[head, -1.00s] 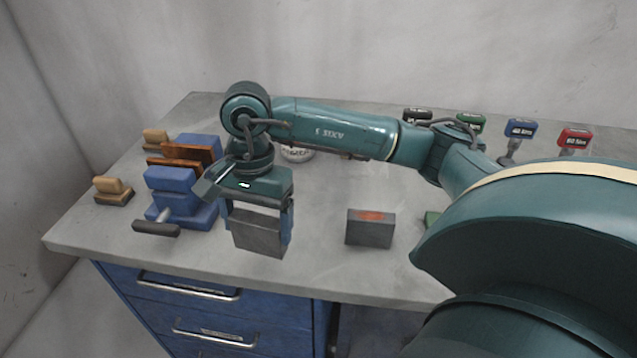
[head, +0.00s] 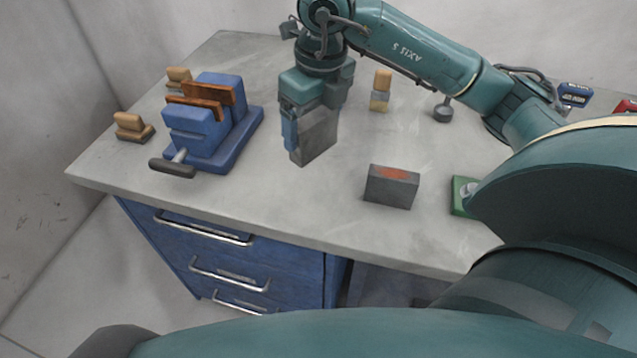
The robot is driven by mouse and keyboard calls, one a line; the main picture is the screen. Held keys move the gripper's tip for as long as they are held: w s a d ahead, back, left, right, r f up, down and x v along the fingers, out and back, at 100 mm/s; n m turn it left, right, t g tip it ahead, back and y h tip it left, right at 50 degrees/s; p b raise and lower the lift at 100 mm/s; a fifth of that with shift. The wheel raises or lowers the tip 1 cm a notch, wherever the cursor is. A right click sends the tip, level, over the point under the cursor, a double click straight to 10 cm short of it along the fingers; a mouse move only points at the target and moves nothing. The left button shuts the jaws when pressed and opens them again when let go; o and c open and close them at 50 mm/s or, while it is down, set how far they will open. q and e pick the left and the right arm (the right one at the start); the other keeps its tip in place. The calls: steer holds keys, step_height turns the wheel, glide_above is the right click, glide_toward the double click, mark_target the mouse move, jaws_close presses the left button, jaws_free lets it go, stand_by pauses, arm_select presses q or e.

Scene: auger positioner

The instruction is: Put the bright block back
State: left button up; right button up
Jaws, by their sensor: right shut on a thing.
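My right gripper (head: 308,128) is shut on a plain grey block (head: 320,138), with a blue finger at the block's left side. The held block hangs upright over the middle of the table; I cannot tell whether its lower edge touches the top. A second, darker grey block (head: 391,188) with an orange-red mark on top stands on the table, in front and to the right of the held one. I cannot tell for sure which of the two is the bright block. My left gripper is not in view.
A blue vise (head: 213,125) with brown jaws and a dark handle is on the left. Wooden-handled pieces (head: 133,124) stand beside and behind it. A green item (head: 463,195) lies at right, partly hidden. The table (head: 255,195) is bare between vise and dark block.

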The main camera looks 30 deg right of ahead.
mark_target(320, 119)
steer(key=m, duration=0.3)
steer(key=shift+w+d+r, duration=0.1)
steer(key=shift+d+r, duration=0.2)
steer(key=shift+r, duration=0.1)
steer(key=shift+f, duration=0.15)
steer(key=shift+m, duration=0.3)
steer(key=shift+f+p, duration=0.3)
steer(key=shift+f, duration=4.5)
steer(key=shift+f, duration=0.15)
steer(key=o, duration=2)
steer(key=shift+f, duration=0.1)
steer(key=shift+c, duration=0.2)
steer(key=r, duration=0.4)
steer(key=s+r, duration=0.1)
steer(key=r, duration=0.3)
steer(key=r+b, duration=0.1)
steer(key=r, duration=0.3)
steer(key=shift+s+r, duration=0.15)
steer(key=shift+s, duration=0.1)
